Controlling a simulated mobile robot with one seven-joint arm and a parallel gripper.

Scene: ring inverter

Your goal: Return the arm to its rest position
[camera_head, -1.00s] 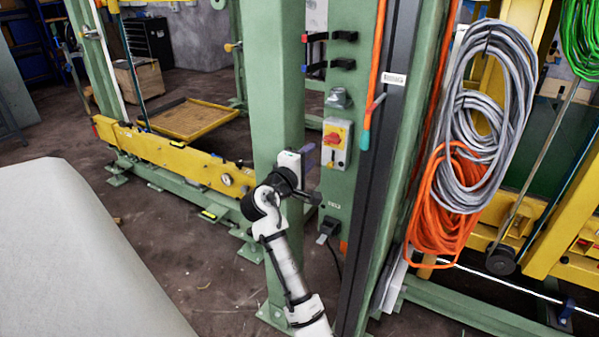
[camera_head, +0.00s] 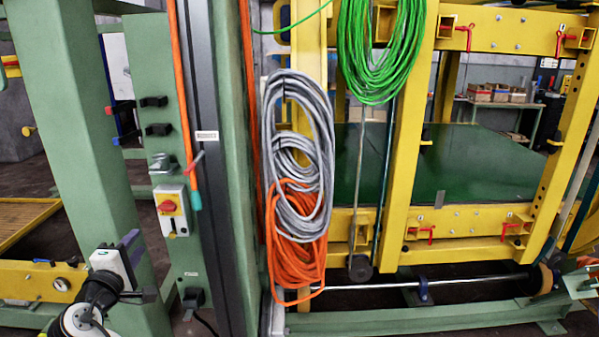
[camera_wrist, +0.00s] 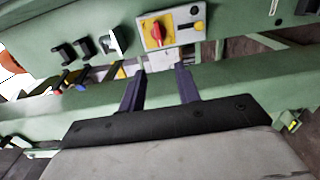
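My arm (camera_head: 92,305) is at the lower left of the head view, with its white and black wrist in front of the green post. My gripper (camera_head: 132,248) points up there, and its dark purple fingers show only partly. In the wrist view my gripper (camera_wrist: 160,78) has its two purple fingers apart with nothing between them. Beyond the fingertips is the switch box (camera_wrist: 170,27) with a red knob on a yellow plate. The same switch box (camera_head: 172,211) is on the green panel in the head view, right of my gripper, which appears apart from it.
Green posts (camera_head: 80,130) stand close to my arm. Grey cable coils (camera_head: 300,150), orange cable coils (camera_head: 297,240) and a green cable coil (camera_head: 380,50) hang right of the panel. A yellow frame (camera_head: 470,250) fills the right side. A black connector (camera_head: 194,298) sits low on the panel.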

